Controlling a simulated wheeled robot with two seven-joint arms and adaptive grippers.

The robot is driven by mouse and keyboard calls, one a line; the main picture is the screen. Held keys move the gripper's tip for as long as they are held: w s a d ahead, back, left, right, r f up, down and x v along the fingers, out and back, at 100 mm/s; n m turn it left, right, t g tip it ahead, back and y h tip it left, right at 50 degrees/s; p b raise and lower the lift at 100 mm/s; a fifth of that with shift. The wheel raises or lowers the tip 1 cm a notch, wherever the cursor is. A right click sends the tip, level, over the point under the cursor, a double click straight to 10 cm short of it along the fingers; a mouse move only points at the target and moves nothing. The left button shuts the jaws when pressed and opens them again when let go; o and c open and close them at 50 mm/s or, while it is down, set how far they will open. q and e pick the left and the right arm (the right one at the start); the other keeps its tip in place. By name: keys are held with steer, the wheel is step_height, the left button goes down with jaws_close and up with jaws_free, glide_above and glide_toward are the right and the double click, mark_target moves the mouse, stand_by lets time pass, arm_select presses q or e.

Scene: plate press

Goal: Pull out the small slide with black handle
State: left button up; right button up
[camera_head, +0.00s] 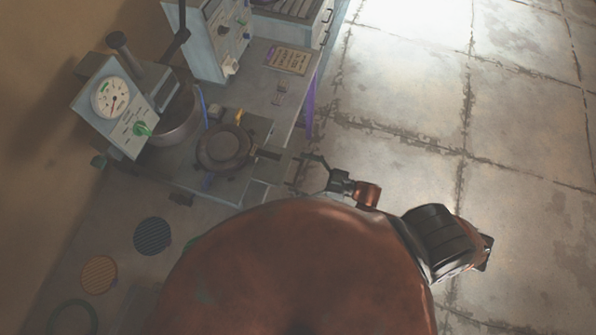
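The small slide (225,148) appears as a dark round plate on the grey workbench, in front of the press. Its black handle (268,153) points right, toward the bench edge. My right gripper (302,172) is just right of the handle, at the bench edge. Its fingers are spread apart and point left toward the handle. I see nothing held between them, and they look apart from the handle, though the exact gap is hard to judge. My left gripper is not in view.
The press with a dial gauge (111,98) stands left of the slide. A control box (215,40) and a label plate (287,59) are further back on the bench. Round discs (152,236) lie at lower left. Open tiled floor (420,100) is to the right.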

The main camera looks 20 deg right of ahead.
steer(key=shift+o, duration=0.3)
steer(key=shift+s+d, duration=0.15)
steer(key=shift+d, duration=0.05)
steer(key=v, duration=1.1)
steer(key=shift+s+d, duration=0.2)
